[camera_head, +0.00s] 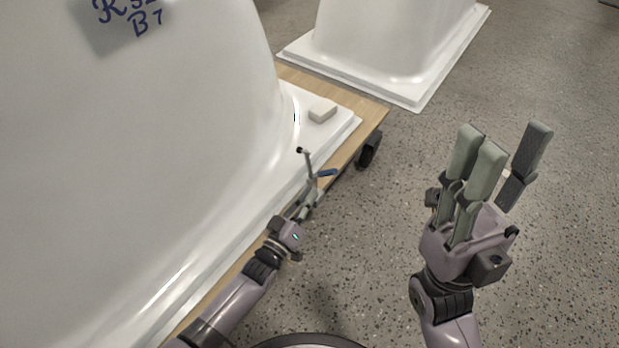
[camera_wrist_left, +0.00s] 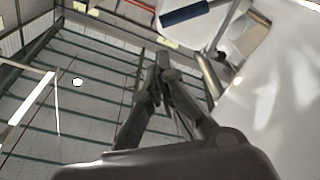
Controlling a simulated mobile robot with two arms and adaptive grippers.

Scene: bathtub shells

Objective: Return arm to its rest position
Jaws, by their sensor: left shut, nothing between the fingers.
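My left gripper (camera_head: 309,200) is low beside the flange of the large white bathtub shell (camera_head: 170,150). Its fingers are shut with nothing between them; the closed tips also show in the left wrist view (camera_wrist_left: 158,68). A small tool with a blue handle (camera_head: 327,173) and a thin dark-tipped rod is just beyond the left gripper. The blue handle also shows in the left wrist view (camera_wrist_left: 185,14); whether the gripper touches the tool I cannot tell. My right gripper (camera_head: 508,145) is raised over the floor at the right, its fingers pointing up, spread and empty.
The shell stands on a wooden base (camera_head: 367,112) with a black caster (camera_head: 369,149). A small pale block (camera_head: 323,110) lies on its flange. A second white shell (camera_head: 390,45) stands behind. The speckled floor (camera_head: 360,240) between my arms is clear.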

